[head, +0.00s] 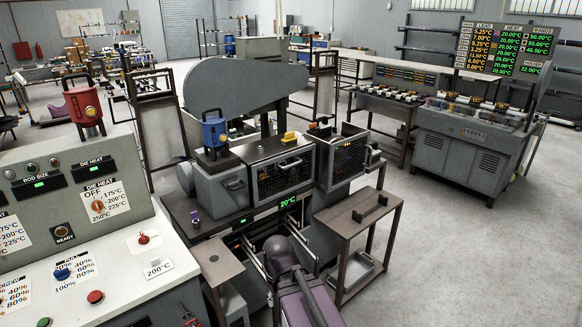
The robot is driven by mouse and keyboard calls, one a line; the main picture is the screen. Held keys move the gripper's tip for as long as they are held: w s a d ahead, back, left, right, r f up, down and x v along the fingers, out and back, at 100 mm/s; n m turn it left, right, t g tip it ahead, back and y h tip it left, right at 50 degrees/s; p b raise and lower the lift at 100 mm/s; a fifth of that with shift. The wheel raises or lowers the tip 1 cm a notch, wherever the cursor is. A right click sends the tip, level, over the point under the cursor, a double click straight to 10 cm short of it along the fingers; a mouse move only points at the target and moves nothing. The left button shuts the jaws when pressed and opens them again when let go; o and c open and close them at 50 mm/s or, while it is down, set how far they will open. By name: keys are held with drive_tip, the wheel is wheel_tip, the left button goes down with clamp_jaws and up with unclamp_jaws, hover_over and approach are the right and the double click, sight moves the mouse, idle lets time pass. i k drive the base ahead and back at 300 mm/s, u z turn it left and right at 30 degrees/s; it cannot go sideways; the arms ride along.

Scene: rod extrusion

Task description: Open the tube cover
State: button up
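The extrusion machine (222,90) stands in the middle of the head view. On its front are two dark mesh guards. The left mesh guard (286,176) has a handle on its upper front and looks shut. The right mesh guard (341,158) has a light handle at its right end and looks closed at the front; its top looks open. I cannot tell which one is the tube cover. Part of my own purple and dark arm shows at the bottom centre, below the machine. My gripper is not visible.
A small brown side table (343,220) with a dark handled piece (370,207) stands right of my arm. A control console (90,240) with knobs and buttons fills the left. A digital display (288,202) reads 20°C. Open grey floor (455,260) lies to the right.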

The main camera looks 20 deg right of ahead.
sight(312, 147)
drive_tip(key=z, duration=0.05)
drive_tip(key=i, duration=1)
drive_tip(key=u, duration=0.05)
